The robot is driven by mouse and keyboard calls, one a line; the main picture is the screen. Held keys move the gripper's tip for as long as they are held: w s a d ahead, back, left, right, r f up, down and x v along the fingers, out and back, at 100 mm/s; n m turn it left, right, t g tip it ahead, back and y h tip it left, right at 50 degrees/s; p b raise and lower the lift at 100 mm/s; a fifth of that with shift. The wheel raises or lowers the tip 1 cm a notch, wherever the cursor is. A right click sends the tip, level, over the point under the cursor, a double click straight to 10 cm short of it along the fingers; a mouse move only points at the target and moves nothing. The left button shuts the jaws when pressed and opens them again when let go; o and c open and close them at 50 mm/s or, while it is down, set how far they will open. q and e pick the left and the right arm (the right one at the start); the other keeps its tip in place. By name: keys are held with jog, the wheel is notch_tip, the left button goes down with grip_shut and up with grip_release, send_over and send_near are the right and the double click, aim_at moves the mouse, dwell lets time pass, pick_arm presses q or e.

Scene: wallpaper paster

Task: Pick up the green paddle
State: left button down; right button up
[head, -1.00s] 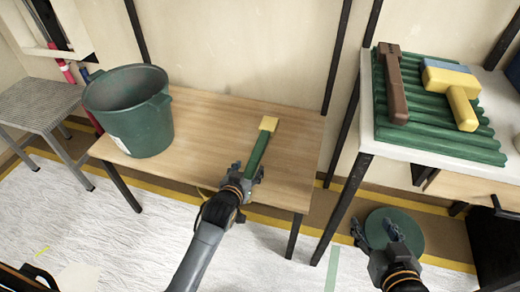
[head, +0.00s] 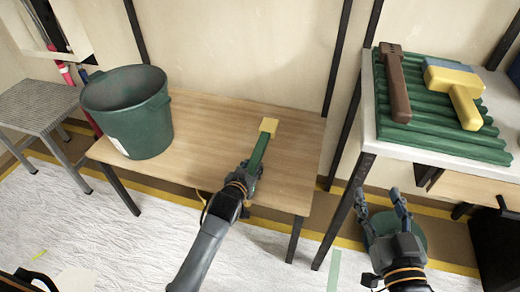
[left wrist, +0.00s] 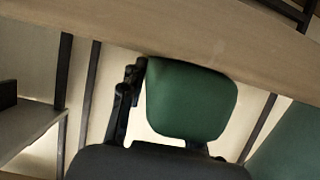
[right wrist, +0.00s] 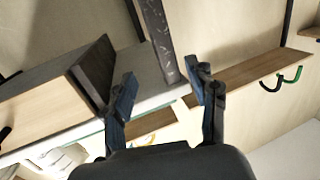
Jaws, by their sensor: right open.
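A green bucket (head: 135,115) stands at the table's left end. A white-topped table (head: 368,110) at right holds a corrugated green sheet (head: 440,140), a brown tool (head: 396,90) and a yellow-handled tool (head: 460,90). A grey slatted stool (head: 35,105) is far left.

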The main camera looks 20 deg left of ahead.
pick_arm(q)
jog(key=shift+r, duration=0.2)
